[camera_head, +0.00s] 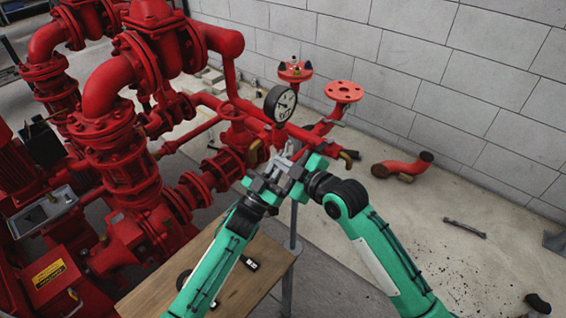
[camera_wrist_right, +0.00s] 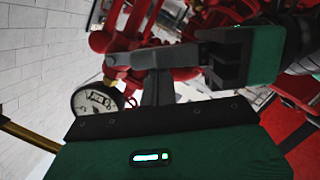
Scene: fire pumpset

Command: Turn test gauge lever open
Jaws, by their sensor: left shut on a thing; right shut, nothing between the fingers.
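The round test gauge (camera_head: 280,103) has a white dial and black rim and stands above the red pipework. It also shows in the right wrist view (camera_wrist_right: 96,101). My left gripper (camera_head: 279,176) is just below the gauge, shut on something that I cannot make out. Its grey fingers reach left in the right wrist view (camera_wrist_right: 150,58). My right gripper (camera_head: 297,170) is close beside the left one, shut and empty. It also shows in the wrist view (camera_wrist_right: 157,88). The test gauge lever cannot be clearly told apart, as the grippers crowd that spot.
Red pumps and pipes (camera_head: 125,150) fill the left side. A wooden table (camera_head: 225,262) stands below my arms. A red flange (camera_head: 344,91) rises behind the grippers. A loose red elbow (camera_head: 405,168) and a wrench (camera_head: 464,228) lie on the floor at right.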

